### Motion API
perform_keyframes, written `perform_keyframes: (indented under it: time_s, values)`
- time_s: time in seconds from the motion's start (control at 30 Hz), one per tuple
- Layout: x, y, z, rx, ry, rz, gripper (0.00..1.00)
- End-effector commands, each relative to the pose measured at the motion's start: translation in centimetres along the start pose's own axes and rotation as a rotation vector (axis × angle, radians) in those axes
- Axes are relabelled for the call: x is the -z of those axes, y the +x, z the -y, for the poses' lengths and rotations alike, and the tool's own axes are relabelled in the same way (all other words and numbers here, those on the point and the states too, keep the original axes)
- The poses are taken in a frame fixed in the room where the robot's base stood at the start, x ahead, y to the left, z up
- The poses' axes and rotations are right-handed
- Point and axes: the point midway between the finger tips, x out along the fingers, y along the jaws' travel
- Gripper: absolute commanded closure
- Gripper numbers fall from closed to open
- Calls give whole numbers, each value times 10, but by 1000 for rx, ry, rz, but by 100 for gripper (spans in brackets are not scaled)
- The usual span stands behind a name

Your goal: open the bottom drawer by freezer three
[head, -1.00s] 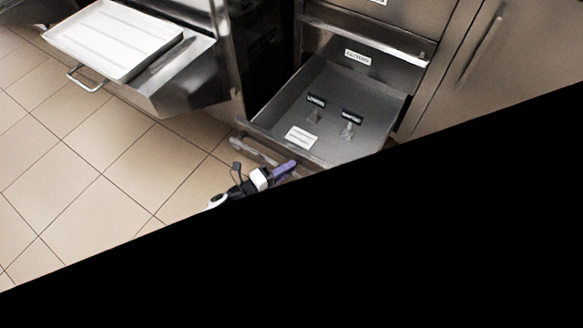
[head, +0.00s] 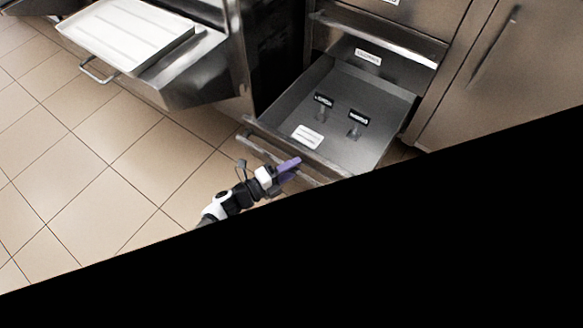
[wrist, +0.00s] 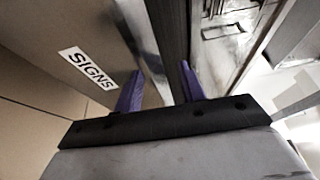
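The bottom drawer (head: 345,82) is a grey metal drawer, pulled well out of its cabinet, in the upper middle of the head view. Its bar handle (head: 262,151) runs along the front. My gripper (head: 290,167), with purple fingers, is at the drawer front beside the handle. In the wrist view, my gripper's fingers (wrist: 160,88) are spread apart with nothing clearly held between them. A "SIGNS" label (wrist: 88,68) shows on the tan front face left of the fingers. I cannot tell whether a finger touches the handle.
Inside the drawer lie two small black signs (head: 358,118) and a white card (head: 307,136). A closed labelled drawer front (head: 372,45) is above. A white tray (head: 125,35) sits on a metal machine at left. Tiled floor (head: 90,170) is clear. Black covers the lower right.

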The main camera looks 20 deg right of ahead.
Motion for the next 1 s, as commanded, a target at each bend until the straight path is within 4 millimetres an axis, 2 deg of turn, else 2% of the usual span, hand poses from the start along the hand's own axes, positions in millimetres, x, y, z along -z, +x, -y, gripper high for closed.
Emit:
perform_keyframes:
  time_s: [0.17,0.27,0.5,0.7,0.83,1.0]
  values:
    - [-1,-13,0,-1,0,3,60]
    - [-1,-31,0,-3,0,5,60]
    - [-1,-88,0,-3,0,5,60]
    - [0,-122,0,-2,0,2,60]
    - [0,-134,0,-1,0,1,60]
    - [0,-139,0,-1,0,1,60]
